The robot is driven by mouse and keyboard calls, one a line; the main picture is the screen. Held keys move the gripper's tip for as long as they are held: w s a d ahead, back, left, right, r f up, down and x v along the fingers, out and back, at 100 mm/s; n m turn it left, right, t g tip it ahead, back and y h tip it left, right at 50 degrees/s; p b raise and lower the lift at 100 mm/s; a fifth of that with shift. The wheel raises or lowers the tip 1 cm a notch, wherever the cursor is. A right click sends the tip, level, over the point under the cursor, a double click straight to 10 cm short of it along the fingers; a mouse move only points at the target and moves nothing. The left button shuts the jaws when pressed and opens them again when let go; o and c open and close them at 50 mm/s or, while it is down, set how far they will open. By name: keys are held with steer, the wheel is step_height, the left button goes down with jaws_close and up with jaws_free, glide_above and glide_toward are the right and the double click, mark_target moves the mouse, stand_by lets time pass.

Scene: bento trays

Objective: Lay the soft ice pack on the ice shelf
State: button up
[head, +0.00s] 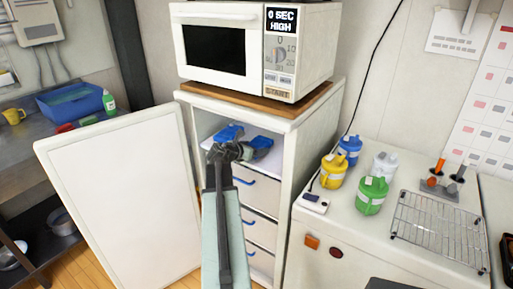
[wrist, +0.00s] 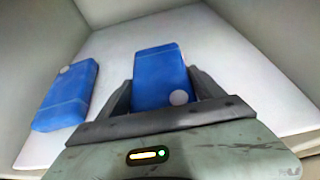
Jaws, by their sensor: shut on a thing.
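My gripper (wrist: 163,97) is shut on a blue ice pack (wrist: 161,68) with a pale round spot near its close end. The pack lies between the two fingers, over the white ice shelf (wrist: 222,50); I cannot tell whether it touches the shelf. In the head view my arm reaches into the open white cabinet, and my gripper (head: 240,150) hides part of the blue packs. A second blue pack (wrist: 66,96) lies on the shelf to the left; it also shows in the head view (head: 229,133).
The cabinet door (head: 120,200) stands open to the left. White drawers (head: 258,190) with blue handles sit below the shelf. A microwave (head: 250,50) stands on top. Several coloured jugs and a wire rack (head: 440,230) stand on the right counter. The shelf has free room to the right.

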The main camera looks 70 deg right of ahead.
steer(key=o, duration=1.7)
steer(key=shift+a+r+p, duration=0.1)
steer(key=shift+r+p, duration=0.2)
steer(key=shift+p, duration=0.1)
steer(key=p+v, duration=0.4)
steer(key=v, duration=0.7)
steer(key=shift+w+a, duration=0.15)
steer(key=shift+a, duration=0.2)
